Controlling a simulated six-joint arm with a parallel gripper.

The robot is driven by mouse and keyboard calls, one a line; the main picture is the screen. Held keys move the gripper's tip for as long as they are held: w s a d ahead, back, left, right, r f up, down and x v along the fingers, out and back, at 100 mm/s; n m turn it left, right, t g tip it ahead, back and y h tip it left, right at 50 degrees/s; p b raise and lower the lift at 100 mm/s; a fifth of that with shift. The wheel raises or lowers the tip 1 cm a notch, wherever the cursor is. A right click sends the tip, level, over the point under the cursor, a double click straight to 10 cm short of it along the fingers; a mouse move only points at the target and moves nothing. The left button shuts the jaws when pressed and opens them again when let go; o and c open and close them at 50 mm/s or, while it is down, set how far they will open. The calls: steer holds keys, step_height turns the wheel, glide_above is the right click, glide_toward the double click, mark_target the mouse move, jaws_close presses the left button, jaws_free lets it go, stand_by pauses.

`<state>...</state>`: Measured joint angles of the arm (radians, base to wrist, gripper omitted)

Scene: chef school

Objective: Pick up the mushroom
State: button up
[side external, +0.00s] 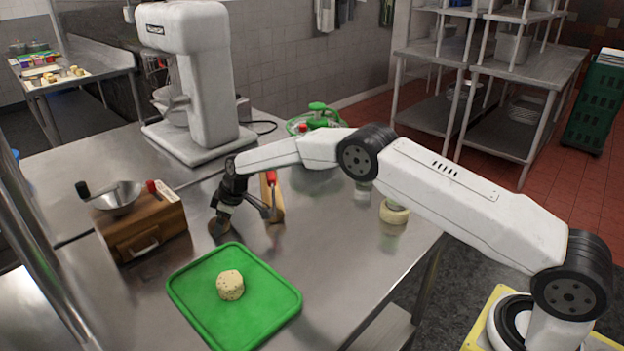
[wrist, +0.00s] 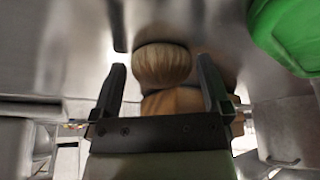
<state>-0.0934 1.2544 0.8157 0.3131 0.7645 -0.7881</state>
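A brown, rounded thing that looks like the mushroom (side external: 219,228) sits on the metal counter just under my gripper (side external: 232,209) in the side view, partly hidden by it. In the wrist view the brown mushroom (wrist: 163,64) shows light ribbing and lies between the tips of my gripper (wrist: 160,66). The two fingers are spread, with a visible gap to either side of it, so my gripper is open and empty. Another brown surface (wrist: 172,101) shows just below it in the wrist view; I cannot tell what it is.
A green tray (side external: 188,285) with a pale round piece (side external: 230,285) lies in front. A wooden grinder (side external: 145,225) stands left. A red-handled item on wood (side external: 273,200) is close on the right. A white mixer (side external: 195,85) stands behind. The counter's right front is clear.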

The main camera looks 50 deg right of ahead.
steer(key=c, duration=0.9)
steer(key=shift+o, duration=0.2)
steer(key=shift+r, duration=1.65)
steer(key=s+d+r, duration=0.1)
steer(key=s+r, duration=0.8)
steer(key=s, duration=0.5)
steer(key=shift+d+r, duration=0.35)
steer(key=shift+d, duration=0.05)
